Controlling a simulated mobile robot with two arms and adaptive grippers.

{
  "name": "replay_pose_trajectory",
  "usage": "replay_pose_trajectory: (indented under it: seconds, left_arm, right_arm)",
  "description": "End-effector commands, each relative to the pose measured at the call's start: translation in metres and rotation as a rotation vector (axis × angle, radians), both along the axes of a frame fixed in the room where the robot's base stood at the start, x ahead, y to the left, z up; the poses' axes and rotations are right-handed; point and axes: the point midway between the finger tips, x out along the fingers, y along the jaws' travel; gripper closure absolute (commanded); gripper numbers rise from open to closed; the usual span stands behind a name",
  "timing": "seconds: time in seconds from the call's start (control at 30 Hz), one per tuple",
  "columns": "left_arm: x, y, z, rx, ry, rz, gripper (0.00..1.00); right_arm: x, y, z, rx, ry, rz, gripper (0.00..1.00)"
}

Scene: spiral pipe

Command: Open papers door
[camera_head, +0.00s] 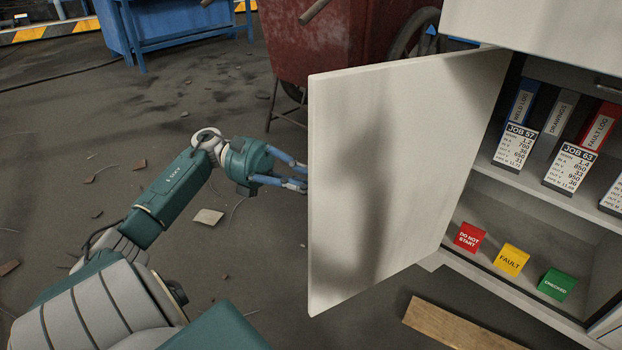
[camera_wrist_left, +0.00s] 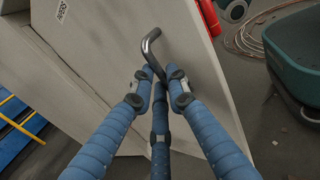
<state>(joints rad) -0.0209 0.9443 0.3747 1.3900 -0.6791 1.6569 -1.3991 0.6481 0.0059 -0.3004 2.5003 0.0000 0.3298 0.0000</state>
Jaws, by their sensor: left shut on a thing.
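The papers door (camera_head: 400,160) is a pale grey panel standing swung open from the cabinet at the right of the head view. My left gripper (camera_head: 304,176) reaches to the door's free edge, and the fingertips are partly hidden behind the panel. In the left wrist view the door's outer face (camera_wrist_left: 110,45) carries a dark bent metal handle (camera_wrist_left: 150,45). My left gripper (camera_wrist_left: 163,82) is shut on the lower end of this handle, with its blue fingers around it. My right gripper is in neither view.
Inside the cabinet, binders and job cards (camera_head: 570,168) stand on the upper shelf. Red, yellow (camera_head: 512,259) and green blocks sit below. A wooden plank (camera_head: 455,328) lies on the floor near the cabinet. A red cart (camera_head: 325,45) stands behind the door.

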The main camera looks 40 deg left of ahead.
Motion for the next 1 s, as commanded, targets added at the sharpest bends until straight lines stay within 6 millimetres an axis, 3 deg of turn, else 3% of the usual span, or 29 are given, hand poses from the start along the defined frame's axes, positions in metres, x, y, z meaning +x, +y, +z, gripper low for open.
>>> replay_pose_trajectory:
  seconds: [0.03, 0.17, 0.2, 0.27, 0.87, 1.0]
  left_arm:
    - [0.011, 0.002, 0.002, -0.005, -0.005, 0.038, 1.0]
    - [0.011, 0.002, 0.002, -0.005, -0.005, 0.038, 1.0]
    - [0.011, 0.002, 0.002, -0.004, -0.004, 0.038, 0.78]
    - [0.011, 0.002, 0.002, -0.004, -0.004, 0.038, 0.67]
    - [0.009, 0.003, 0.002, -0.005, -0.002, 0.033, 0.67]
    - [0.006, 0.012, 0.002, -0.005, -0.001, 0.034, 0.67]
  right_arm:
    - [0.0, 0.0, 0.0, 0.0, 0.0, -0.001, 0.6]
    - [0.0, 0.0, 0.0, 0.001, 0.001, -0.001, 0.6]
    - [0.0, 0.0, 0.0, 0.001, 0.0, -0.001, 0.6]
    - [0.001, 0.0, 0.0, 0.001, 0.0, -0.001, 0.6]
    - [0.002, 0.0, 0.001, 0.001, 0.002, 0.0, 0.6]
    - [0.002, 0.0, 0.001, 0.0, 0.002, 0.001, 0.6]
